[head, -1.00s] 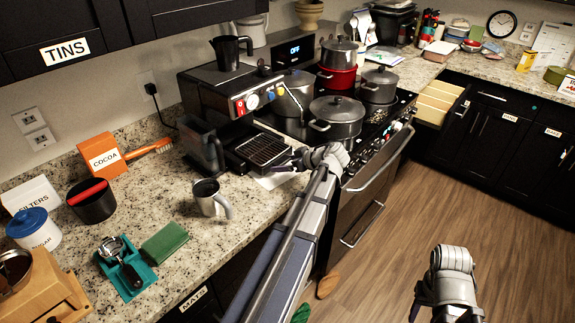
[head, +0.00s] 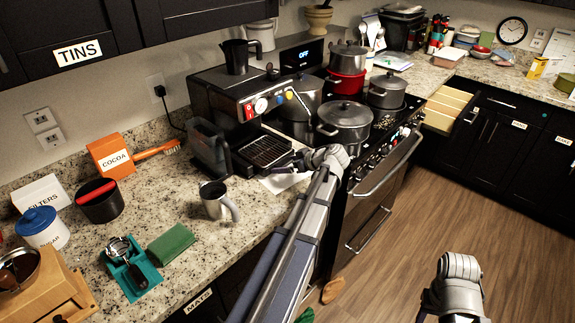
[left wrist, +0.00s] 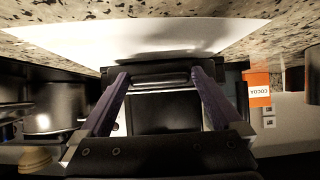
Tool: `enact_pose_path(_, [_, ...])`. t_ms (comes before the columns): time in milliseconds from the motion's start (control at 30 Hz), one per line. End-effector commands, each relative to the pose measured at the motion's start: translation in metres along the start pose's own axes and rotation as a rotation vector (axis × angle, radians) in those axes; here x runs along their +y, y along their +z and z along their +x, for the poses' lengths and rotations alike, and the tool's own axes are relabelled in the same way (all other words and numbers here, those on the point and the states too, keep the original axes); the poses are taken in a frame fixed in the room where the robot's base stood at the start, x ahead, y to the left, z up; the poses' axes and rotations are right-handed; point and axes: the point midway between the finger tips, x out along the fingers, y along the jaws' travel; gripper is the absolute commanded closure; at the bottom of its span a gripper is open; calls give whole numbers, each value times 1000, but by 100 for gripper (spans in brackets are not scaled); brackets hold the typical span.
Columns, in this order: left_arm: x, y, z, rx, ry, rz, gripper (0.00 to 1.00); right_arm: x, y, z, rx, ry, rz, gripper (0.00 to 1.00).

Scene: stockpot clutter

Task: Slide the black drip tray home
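The black drip tray (head: 265,151) with its ridged grille lies at the foot of the black coffee machine (head: 232,98), reaching out toward the counter's front. How far it sits in the machine is hard to tell. My left gripper (head: 288,166) is at the tray's front end, low over the counter. In the left wrist view my left gripper (left wrist: 161,74) has its fingers well apart, with the tray's dark front (left wrist: 150,76) across their tips. The front looks wider than the gap; contact is not clear. My right gripper (head: 452,290) is low at the right, its fingers not clear.
White paper (head: 283,183) lies under the left gripper. A grey mug (head: 215,201) stands on the counter in front of the machine. Pots crowd the stove, with a large lidded pot (head: 345,125) near my left wrist. A green cloth (head: 172,244) lies farther left.

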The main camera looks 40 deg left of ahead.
Motion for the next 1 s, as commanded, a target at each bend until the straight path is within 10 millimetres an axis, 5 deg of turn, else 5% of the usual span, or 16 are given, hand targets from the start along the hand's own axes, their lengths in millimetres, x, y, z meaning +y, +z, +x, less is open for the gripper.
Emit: enact_pose_path(1000, [0, 35, -52, -1, 1, 1, 0, 0, 0, 0, 0, 0, 0, 50])
